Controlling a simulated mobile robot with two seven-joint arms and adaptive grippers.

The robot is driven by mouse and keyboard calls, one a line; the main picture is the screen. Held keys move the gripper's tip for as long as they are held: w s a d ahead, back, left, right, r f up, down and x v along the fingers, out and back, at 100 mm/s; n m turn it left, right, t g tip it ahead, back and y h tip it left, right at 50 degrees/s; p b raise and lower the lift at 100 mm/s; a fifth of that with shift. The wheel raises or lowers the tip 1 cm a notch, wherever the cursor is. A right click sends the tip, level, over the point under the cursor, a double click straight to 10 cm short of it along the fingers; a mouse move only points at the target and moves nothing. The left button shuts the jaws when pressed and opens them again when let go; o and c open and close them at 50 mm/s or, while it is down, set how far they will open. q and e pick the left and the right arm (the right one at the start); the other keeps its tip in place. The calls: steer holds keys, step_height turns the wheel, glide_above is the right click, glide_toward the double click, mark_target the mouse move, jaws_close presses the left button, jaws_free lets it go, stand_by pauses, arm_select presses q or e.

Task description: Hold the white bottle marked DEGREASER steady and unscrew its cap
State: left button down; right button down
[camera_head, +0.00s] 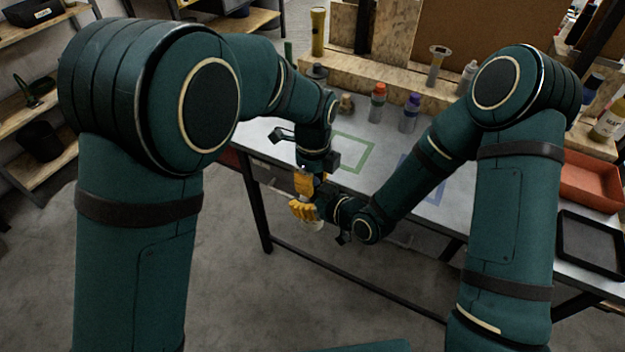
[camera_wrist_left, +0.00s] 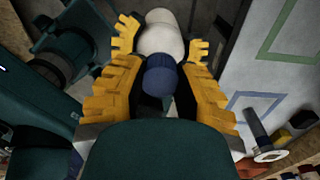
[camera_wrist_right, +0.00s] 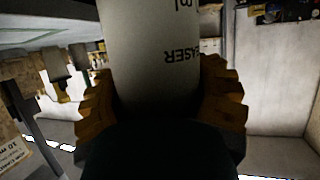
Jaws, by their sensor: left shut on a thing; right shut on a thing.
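The white bottle hangs upright in front of the table's edge; only a small pale part of it (camera_head: 314,226) shows low in the head view. In the left wrist view its white body (camera_wrist_left: 162,38) and blue cap (camera_wrist_left: 161,76) show. In the right wrist view the grey-white body (camera_wrist_right: 155,50) carries upside-down lettering ending in "EASER". My left gripper (camera_head: 305,184) points down from above, its yellow fingers shut around the blue cap. My right gripper (camera_head: 302,209) comes in from the right, just below, with its fingers shut around the body.
The grey table (camera_head: 285,152) has green and blue outlines. Bottles with an orange cap (camera_head: 378,103) and a purple cap (camera_head: 410,112) stand farther back, before a wooden shelf. A red bin (camera_head: 592,180) and a black tray (camera_head: 592,245) are at the right.

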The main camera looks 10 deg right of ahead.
arm_select(q)
steer(key=c, duration=0.8)
jaws_free()
step_height(320, 180, up, 4)
steer(key=shift+w+r, duration=0.1)
steer(key=shift+r, duration=0.1)
steer(key=shift+o, duration=0.5)
steer(key=shift+r, duration=0.1)
step_height(320, 180, up, 3)
steer(key=m, duration=0.3)
steer(key=shift+f, duration=3.85)
